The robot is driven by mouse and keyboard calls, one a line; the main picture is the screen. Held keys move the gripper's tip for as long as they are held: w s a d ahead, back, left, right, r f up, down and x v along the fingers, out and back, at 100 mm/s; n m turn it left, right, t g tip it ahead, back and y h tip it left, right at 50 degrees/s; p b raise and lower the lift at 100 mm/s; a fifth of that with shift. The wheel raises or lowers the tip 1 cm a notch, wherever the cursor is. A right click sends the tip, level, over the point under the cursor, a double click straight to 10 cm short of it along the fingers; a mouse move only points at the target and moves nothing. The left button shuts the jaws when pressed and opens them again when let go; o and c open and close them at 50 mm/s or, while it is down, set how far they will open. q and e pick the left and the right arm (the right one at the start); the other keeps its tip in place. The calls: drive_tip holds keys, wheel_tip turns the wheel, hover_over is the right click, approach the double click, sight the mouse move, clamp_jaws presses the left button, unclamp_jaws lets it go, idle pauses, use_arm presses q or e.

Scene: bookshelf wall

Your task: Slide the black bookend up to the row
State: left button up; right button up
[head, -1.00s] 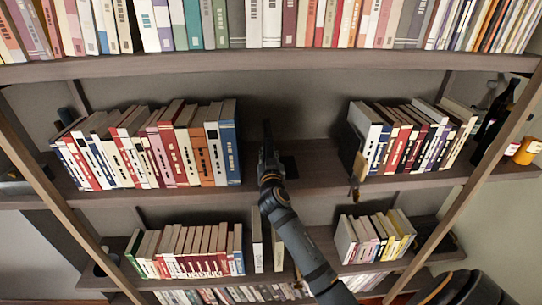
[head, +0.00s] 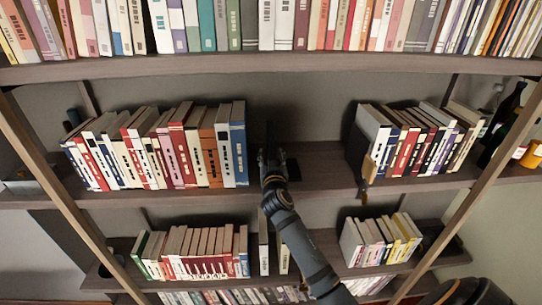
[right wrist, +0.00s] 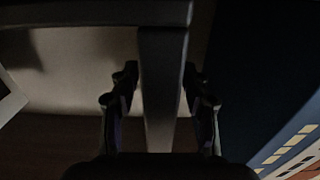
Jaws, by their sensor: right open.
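The black bookend stands on the middle shelf in the gap right of the left book row (head: 165,150); its dark foot (head: 293,169) lies on the board. Its upright is hard to make out against the shadow in the head view. In the right wrist view its upright (right wrist: 160,95) shows edge-on as a grey bar. My right gripper (head: 271,155) is at the bookend, with open fingers (right wrist: 160,100) on either side of the upright. A gap separates it from the blue end book (head: 239,150), whose side also shows in the right wrist view (right wrist: 262,65). My left gripper is out of view.
Another book row (head: 420,140) stands to the right on the same shelf, with a hanging tag (head: 367,172) at its near end. Dark bottles (head: 500,125) are at the far right. Full book rows line the shelf above; shorter rows stand below.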

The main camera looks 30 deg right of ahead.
drive_tip(key=v, duration=1.2)
